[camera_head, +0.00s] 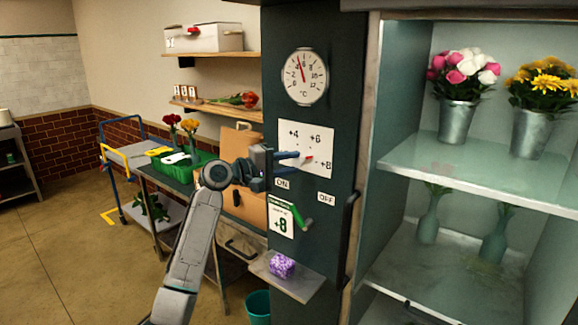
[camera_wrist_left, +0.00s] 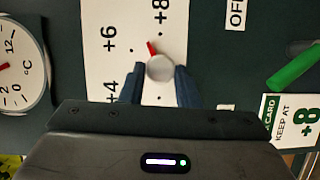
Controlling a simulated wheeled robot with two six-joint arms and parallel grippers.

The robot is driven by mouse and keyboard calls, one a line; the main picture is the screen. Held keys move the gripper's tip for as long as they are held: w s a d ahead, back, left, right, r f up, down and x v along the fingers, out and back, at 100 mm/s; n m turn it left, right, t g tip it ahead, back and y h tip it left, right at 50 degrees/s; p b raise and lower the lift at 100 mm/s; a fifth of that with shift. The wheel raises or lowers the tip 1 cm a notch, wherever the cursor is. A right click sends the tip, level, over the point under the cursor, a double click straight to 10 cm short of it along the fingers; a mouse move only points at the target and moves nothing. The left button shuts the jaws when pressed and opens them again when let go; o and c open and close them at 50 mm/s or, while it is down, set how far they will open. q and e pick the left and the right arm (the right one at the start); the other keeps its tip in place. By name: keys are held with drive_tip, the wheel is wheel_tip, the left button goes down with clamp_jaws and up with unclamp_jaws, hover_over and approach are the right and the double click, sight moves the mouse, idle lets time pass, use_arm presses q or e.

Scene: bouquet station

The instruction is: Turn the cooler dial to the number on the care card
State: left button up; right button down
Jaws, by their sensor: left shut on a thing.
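The dial (camera_wrist_left: 160,68) is a round grey knob with a red pointer on a white plate marked +4, +6 and +8 (camera_head: 292,172). In the left wrist view its pointer (camera_wrist_left: 152,48) points between +6 and +8, nearer +8. In the head view the red pointer (camera_head: 309,158) points right, towards +8. My left gripper (camera_head: 297,159) is shut on the knob, with one finger on each side (camera_wrist_left: 160,84). The care card (camera_head: 281,217) below reads +8; part of it also shows in the left wrist view (camera_wrist_left: 290,122).
A green lever (camera_head: 301,217) sits below the ON and OFF labels. A round thermometer (camera_head: 305,77) hangs above the plate. The flower cooler (camera_head: 480,165) stands right.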

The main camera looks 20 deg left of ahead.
use_arm(q)
drive_tip(key=shift+r+m+g+y, duration=0.1)
drive_tip(key=shift+m+g+y, duration=0.3)
drive_tip(key=shift+m, duration=0.7)
drive_tip(key=shift+d+m+y+p, duration=0.1)
drive_tip(key=shift+m+y+p, duration=0.45)
drive_tip(key=shift+m, duration=0.45)
drive_tip(key=o, duration=1)
drive_tip(key=shift+c, duration=0.2)
drive_tip(key=shift+s, duration=0.1)
drive_tip(key=b+v, duration=0.4)
drive_tip(key=v, duration=0.6)
drive_tip(key=shift+s+a+r, duration=0.25)
drive_tip(key=shift+a, duration=0.05)
